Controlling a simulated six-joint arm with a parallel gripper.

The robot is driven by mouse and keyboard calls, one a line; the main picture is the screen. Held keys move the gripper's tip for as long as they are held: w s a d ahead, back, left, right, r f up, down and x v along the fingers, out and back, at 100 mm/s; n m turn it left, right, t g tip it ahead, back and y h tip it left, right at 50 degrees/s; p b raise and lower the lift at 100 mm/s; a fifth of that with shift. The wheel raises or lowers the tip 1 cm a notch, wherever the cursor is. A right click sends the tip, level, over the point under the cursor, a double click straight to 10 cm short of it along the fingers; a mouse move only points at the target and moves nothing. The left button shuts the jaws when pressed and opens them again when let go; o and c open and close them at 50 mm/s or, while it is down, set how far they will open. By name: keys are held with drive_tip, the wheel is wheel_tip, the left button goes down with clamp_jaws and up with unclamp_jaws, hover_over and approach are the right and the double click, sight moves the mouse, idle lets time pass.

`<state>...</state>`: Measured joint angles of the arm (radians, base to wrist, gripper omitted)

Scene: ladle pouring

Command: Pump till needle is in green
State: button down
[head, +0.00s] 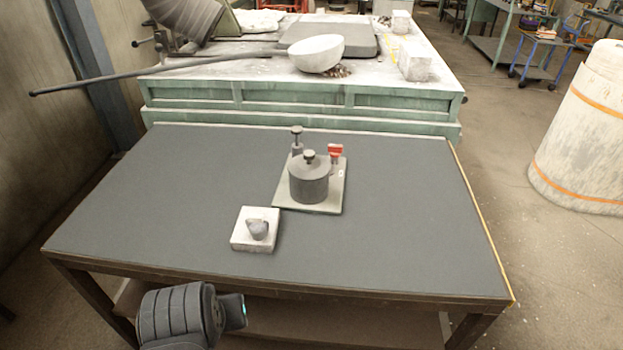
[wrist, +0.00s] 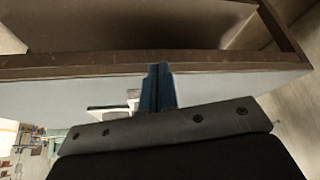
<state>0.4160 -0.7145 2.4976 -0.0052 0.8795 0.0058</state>
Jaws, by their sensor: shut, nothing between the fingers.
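A pump device stands upright on the grey table in the head view. It has a dark grey cylinder (head: 309,181) with a knob on top, on a pale base plate (head: 322,208). A thin post with a dark knob (head: 297,131) rises behind the cylinder at the left. A small red part (head: 334,150) stands at the back right of the plate. I cannot make out a needle or a green zone. My gripper (wrist: 160,70) is shut and empty in the wrist view, near the table's edge and away from the device.
A white square block (head: 254,238) with a rounded grey piece on it sits in front of the device. The grey table (head: 150,205) is otherwise clear. A green bench (head: 300,97) with a white bowl (head: 316,55) and a long-handled rod stands behind.

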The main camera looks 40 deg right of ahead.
drive_tip(key=shift+r, duration=0.1)
idle(0.5)
wheel_tip(320, 180, up, 19)
drive_tip(key=n+h, duration=0.1)
drive_tip(key=h, duration=0.5)
hover_over(295, 131)
drive_tip(key=shift+d+g, duration=0.1)
drive_tip(key=shift+g, duration=0.3)
drive_tip(key=shift+f, duration=0.2)
drive_tip(key=shift+f, duration=4.4)
drive_tip(key=shift+f, duration=0.1)
